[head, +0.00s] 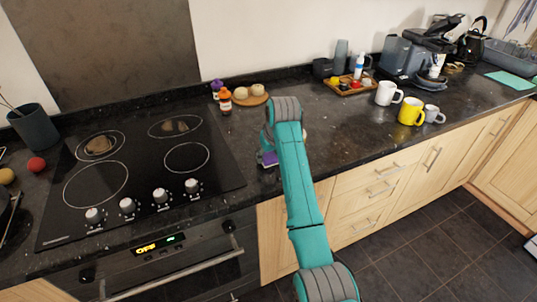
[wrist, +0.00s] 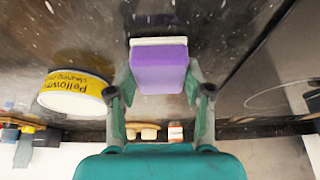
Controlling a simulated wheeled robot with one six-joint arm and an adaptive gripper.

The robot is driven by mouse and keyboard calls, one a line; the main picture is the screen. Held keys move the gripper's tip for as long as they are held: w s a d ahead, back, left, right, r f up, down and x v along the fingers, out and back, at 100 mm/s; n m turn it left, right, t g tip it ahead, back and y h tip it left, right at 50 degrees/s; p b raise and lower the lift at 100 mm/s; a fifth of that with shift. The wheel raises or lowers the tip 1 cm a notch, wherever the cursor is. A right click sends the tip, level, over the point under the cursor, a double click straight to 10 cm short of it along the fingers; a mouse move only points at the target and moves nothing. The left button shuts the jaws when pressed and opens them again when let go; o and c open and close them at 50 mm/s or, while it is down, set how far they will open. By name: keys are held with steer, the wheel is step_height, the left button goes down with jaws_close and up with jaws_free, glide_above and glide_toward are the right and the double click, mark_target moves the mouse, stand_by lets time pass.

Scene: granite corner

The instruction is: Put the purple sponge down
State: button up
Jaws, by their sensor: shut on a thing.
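The purple sponge (wrist: 160,68) has a pale layer along one edge. It sits between the two fingers of my gripper (wrist: 159,82) in the wrist view, and the gripper is shut on it. In the head view a bit of the sponge (head: 268,159) shows left of my arm, over the dark counter just right of the hob. My arm hides most of the gripper there. I cannot tell whether the sponge touches the counter.
A round tub with a yellow label (wrist: 78,90) stands close beside the gripper in the wrist view. The black hob (head: 140,165) lies to the left. A round wooden board (head: 252,99) and an orange-capped bottle (head: 225,101) stand behind. Counter (head: 345,130) right of my arm is clear.

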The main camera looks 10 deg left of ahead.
steer(key=shift+f, duration=0.15)
steer(key=o, duration=1.1)
steer(key=v, duration=1.2)
steer(key=shift+r, duration=0.25)
